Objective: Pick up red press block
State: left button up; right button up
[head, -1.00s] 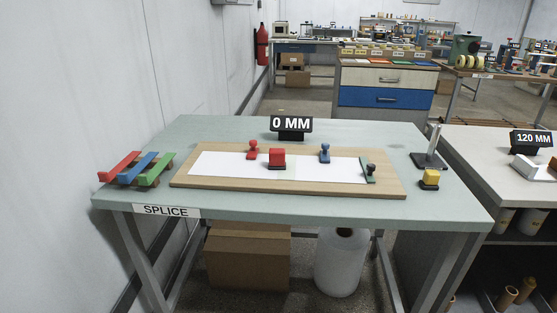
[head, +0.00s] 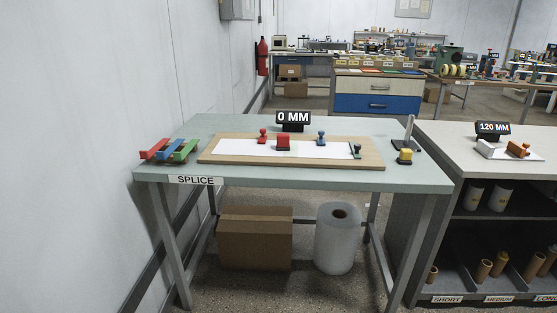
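The red press block (head: 283,142) is a small red block with a dark base. It stands on the white paper strip (head: 240,147) near the middle of the wooden board (head: 212,157) on the splice table. A red knobbed piece (head: 262,136) stands to its left, a blue one (head: 321,138) to its right, and a green one (head: 356,151) at the strip's right end. Neither of my grippers shows in the head view.
Red, blue and green bars (head: 170,150) lie at the table's left end. A "0 MM" sign (head: 293,119) stands behind the board. A wall is close on the left; another bench (head: 450,146) adjoins at right.

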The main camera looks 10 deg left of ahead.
aim_at(283, 140)
jog(key=z, duration=1.4)
jog(key=k, duration=0.1)
jog(key=u, duration=2.55)
jog(key=i, duration=0.9)
jog(key=z, duration=0.1)
